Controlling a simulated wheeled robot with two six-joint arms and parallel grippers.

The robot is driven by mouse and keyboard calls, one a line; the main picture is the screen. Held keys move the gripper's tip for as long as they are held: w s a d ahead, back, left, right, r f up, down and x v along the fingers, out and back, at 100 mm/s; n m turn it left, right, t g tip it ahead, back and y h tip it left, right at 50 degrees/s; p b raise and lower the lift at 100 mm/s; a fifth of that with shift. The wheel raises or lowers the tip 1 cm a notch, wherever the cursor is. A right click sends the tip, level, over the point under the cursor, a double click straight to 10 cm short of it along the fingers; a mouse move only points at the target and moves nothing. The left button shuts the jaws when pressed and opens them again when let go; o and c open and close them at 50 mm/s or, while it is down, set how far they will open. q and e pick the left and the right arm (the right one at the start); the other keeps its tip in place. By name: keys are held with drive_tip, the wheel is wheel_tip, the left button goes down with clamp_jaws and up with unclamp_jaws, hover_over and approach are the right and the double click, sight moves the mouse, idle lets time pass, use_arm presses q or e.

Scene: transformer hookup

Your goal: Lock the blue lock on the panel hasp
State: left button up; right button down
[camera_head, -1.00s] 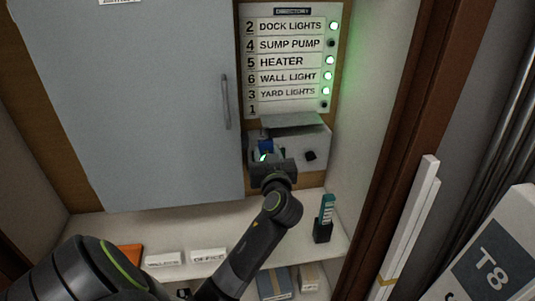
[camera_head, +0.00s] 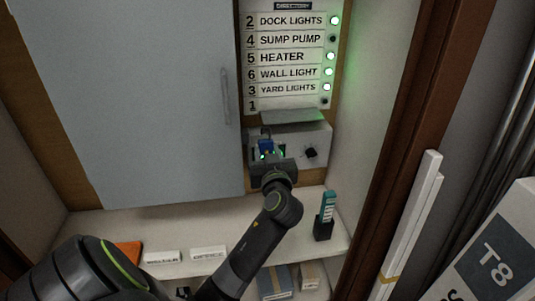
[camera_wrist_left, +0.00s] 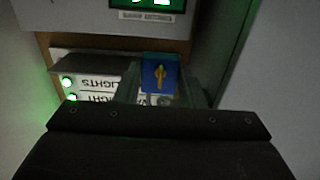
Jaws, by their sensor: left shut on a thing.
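The blue lock (camera_head: 266,146) is in my left gripper (camera_head: 266,155), in front of the grey panel box under the circuit list. Its dark shackle shows above the blue body. In the left wrist view the blue lock (camera_wrist_left: 160,73) shows a yellow piece on its face, between the fingers of my left gripper (camera_wrist_left: 160,90). The grey panel box (camera_head: 318,140) has a dark knob (camera_head: 310,153) on its right side. The hasp is not clearly visible, and I cannot tell whether the shackle passes through it. My right gripper is not in view.
A grey cabinet door (camera_head: 150,100) with a handle stands left of the box. A circuit label board (camera_head: 290,60) is above it. Below is a shelf (camera_head: 225,228) with white labels and a teal item in a black holder (camera_head: 323,228). A T8 box (camera_head: 500,255) is at right.

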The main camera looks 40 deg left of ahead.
use_arm(q)
drive_tip(key=shift+f, duration=0.35)
drive_tip(key=o, duration=1.2)
drive_tip(key=shift+c, duration=0.2)
drive_tip(key=shift+s+d+b, duration=0.1)
drive_tip(key=shift+b, duration=0.2)
drive_tip(key=v, duration=0.4)
drive_tip(key=shift+s+d+b, duration=0.25)
drive_tip(key=shift+b, duration=0.1)
drive_tip(key=shift+f, duration=0.1)
